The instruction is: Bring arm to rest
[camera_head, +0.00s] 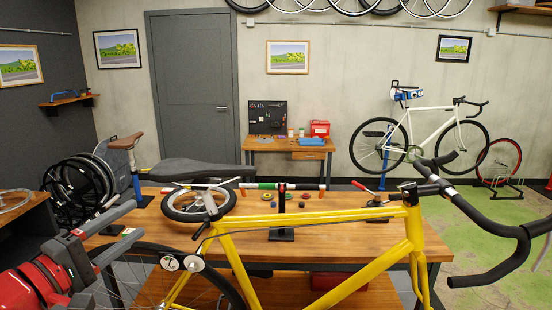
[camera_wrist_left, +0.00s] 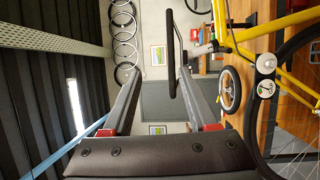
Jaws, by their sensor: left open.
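My left gripper (camera_head: 137,220) comes in from the lower left of the head view, on a red and dark grey arm. Its two grey fingers are apart with nothing held between them. They are beside the rear part of the yellow bicycle (camera_head: 318,219), left of and nearer than its black saddle (camera_head: 200,170). In the left wrist view the open fingers (camera_wrist_left: 161,78) point toward the wall. The saddle (camera_wrist_left: 171,60) shows beyond them, and the yellow frame (camera_wrist_left: 222,25) is at the right. My right gripper is not in view.
The bicycle stands before a wooden workbench (camera_head: 405,243) bearing a small wheel (camera_head: 199,204) and small parts. Its black handlebar (camera_head: 470,205) reaches out to the right. A wooden shelf (camera_head: 25,215) is at the left. A white bicycle (camera_head: 420,130) is by the back wall.

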